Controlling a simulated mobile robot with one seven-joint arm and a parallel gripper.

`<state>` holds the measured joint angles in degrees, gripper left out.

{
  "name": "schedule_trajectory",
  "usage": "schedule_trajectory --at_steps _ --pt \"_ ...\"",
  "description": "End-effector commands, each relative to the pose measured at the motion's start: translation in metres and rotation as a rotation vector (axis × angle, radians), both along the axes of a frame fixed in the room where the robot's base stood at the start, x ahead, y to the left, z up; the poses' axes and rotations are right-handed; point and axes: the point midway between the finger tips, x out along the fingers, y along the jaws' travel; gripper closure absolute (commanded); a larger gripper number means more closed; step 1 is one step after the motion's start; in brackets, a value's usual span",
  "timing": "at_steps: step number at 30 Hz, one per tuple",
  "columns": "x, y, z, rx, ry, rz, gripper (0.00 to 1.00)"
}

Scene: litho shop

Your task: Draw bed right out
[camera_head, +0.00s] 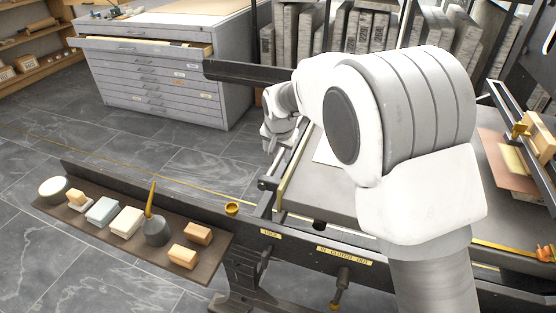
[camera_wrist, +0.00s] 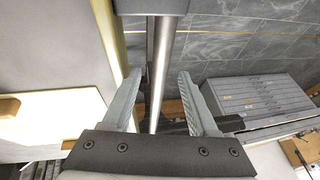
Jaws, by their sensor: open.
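The press bed (camera_head: 325,205) is a grey slab, mostly behind my arm in the head view. A pale sheet lies on it. In the wrist view the bed (camera_wrist: 50,45) fills the left side, with a yellowish strip along its edge. A round metal bar (camera_wrist: 163,65) runs alongside that edge. My gripper (camera_wrist: 160,85) is open, with one finger on either side of the bar in the picture. I cannot tell whether either finger touches it. In the head view my gripper (camera_head: 277,140) is at the bed's left end, small and partly hidden by my arm.
A dark shelf (camera_head: 60,208) with blocks and a dark pot juts out at the lower left. A label plate (camera_head: 345,256) marks the clutch on the press's front rail. A grey drawer cabinet (camera_head: 160,70) stands behind, with open tiled floor (camera_head: 190,160) before it.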

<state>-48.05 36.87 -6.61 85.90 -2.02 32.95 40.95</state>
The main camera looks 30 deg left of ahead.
Motion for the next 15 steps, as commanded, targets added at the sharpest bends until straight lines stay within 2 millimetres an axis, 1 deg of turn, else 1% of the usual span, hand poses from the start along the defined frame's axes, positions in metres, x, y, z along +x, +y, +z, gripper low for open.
schedule_trajectory --at_steps 1,6,15 --pt "0.003 0.002 -0.009 0.0 0.0 0.0 0.41" --pt "0.008 0.005 -0.02 0.001 -0.001 0.0 0.41" --pt "0.009 0.006 -0.022 0.001 0.0 0.0 0.41"
